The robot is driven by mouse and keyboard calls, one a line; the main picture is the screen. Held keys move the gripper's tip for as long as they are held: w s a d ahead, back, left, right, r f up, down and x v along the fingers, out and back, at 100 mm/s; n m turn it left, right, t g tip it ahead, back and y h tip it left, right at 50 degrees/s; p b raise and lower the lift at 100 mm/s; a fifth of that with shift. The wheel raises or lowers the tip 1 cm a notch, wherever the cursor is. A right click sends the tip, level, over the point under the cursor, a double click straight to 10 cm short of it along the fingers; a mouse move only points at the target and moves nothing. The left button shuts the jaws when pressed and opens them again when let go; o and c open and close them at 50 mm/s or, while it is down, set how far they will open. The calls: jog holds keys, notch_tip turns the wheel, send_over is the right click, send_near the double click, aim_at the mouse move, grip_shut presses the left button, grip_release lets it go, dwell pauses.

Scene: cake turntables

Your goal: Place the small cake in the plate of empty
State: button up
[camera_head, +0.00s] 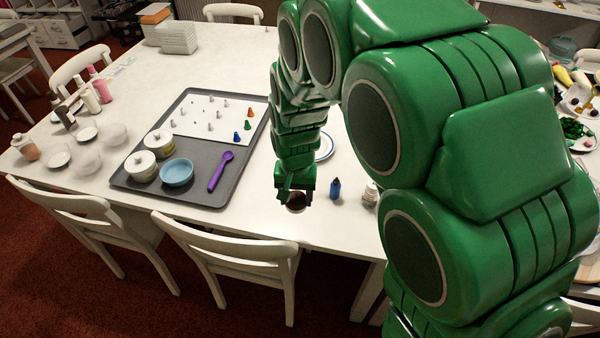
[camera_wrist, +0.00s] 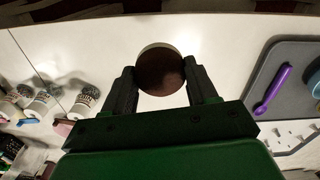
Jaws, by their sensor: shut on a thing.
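The small cake (camera_head: 296,203) is round and dark brown. My gripper (camera_head: 295,194) is shut on it, near the table's front edge. In the wrist view the cake (camera_wrist: 161,72) sits between the two fingers of my gripper (camera_wrist: 160,75), with a lighter rim along its far side. I cannot tell the cake's exact height over the table. A white plate with a blue rim (camera_head: 327,147) shows behind my arm, which hides most of it. I cannot tell whether it is empty.
Left of my gripper, a grey tray (camera_head: 190,196) holds a blue bowl (camera_head: 176,173), lidded white pots and a purple spoon (camera_head: 220,172). A dark blue bottle (camera_head: 335,188) and a jar (camera_head: 370,194) stand to the right. White chairs (camera_head: 235,248) line the front edge.

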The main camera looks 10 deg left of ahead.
jog(key=w+d, duration=0.2)
jog(key=w, duration=2)
jog(key=w+a+f, duration=0.1)
jog(key=w+f, duration=0.1)
jog(key=w, duration=0.1)
jog(key=w+a+f, duration=0.2)
jog(key=w, duration=0.2)
jog(key=w+a+f, duration=0.1)
jog(key=w+f, duration=0.1)
jog(key=w, duration=0.2)
jog(key=shift+w+a+f, duration=0.1)
jog(key=shift+a+f, duration=0.2)
jog(key=shift+f, duration=0.05)
jog(key=shift+w+a+f, duration=0.1)
jog(key=shift+w+f, duration=0.25)
jog(key=shift+f, duration=0.25)
jog(key=shift+w+a+f, duration=0.1)
jog(key=shift+w+f, duration=0.15)
jog(key=shift+w, duration=0.05)
jog(key=shift+w+a+f, duration=0.1)
jog(key=shift+w+f, duration=0.2)
jog(key=shift+f, duration=1.55)
